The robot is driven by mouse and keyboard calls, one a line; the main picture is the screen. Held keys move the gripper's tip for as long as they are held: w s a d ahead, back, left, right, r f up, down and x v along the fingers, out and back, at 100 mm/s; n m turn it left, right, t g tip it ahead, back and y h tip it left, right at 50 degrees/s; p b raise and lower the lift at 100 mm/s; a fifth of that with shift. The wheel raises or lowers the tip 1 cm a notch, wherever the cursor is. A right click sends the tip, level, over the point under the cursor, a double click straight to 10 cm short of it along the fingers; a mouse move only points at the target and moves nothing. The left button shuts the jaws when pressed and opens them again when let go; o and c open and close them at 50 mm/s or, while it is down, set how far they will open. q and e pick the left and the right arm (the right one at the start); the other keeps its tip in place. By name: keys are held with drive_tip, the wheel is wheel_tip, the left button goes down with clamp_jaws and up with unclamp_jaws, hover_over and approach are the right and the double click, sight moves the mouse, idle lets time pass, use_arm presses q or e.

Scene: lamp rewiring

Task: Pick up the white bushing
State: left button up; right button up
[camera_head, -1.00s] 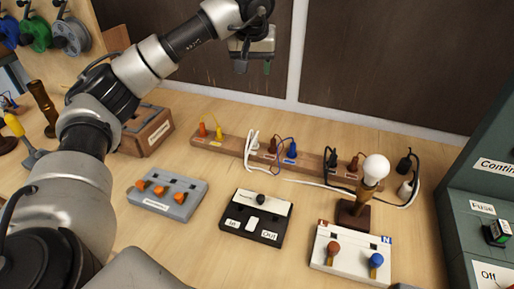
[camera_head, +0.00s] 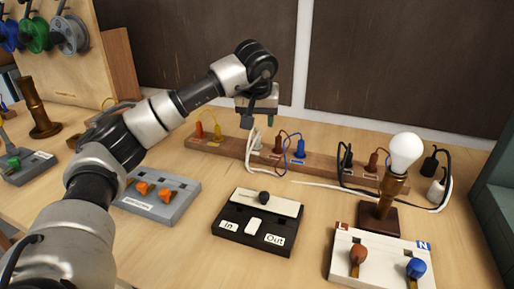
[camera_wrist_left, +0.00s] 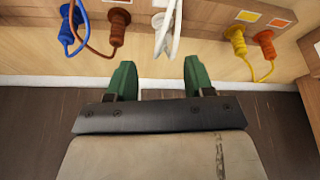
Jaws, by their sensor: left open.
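The white bushing (camera_head: 257,144) with its looped white cord stands in the long wooden rail at the back of the table. In the left wrist view the white bushing (camera_wrist_left: 158,20) shows at the top middle, partly covered by its cord. My left gripper (camera_head: 258,121) is above and just behind it in the head view. In the left wrist view my left gripper's green fingers (camera_wrist_left: 157,78) are apart with nothing between them, and the bushing lies beyond their tips. My right gripper is not in view.
Blue (camera_wrist_left: 72,40) and brown (camera_wrist_left: 117,27) bushings stand on one side of it, yellow (camera_wrist_left: 236,40) and orange (camera_wrist_left: 265,45) on the other. A lamp (camera_head: 405,155) stands at the right. A black In/Out box (camera_head: 230,230) lies in front; bare table surrounds it.

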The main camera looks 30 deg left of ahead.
sight(257, 135)
use_arm(q)
drive_tip(key=x, duration=0.7)
drive_tip(key=shift+s+a+f, duration=0.1)
drive_tip(key=shift+a+f, duration=0.1)
drive_tip(key=shift+a, duration=0.05)
drive_tip(key=shift+f, duration=0.3)
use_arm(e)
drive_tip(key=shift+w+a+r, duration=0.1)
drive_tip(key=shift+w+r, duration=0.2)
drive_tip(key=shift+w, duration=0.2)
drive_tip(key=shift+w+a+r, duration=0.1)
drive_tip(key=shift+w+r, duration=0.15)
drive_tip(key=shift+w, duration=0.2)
use_arm(q)
drive_tip(key=c, duration=0.8)
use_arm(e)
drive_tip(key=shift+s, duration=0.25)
use_arm(q)
drive_tip(key=shift+r, duration=0.2)
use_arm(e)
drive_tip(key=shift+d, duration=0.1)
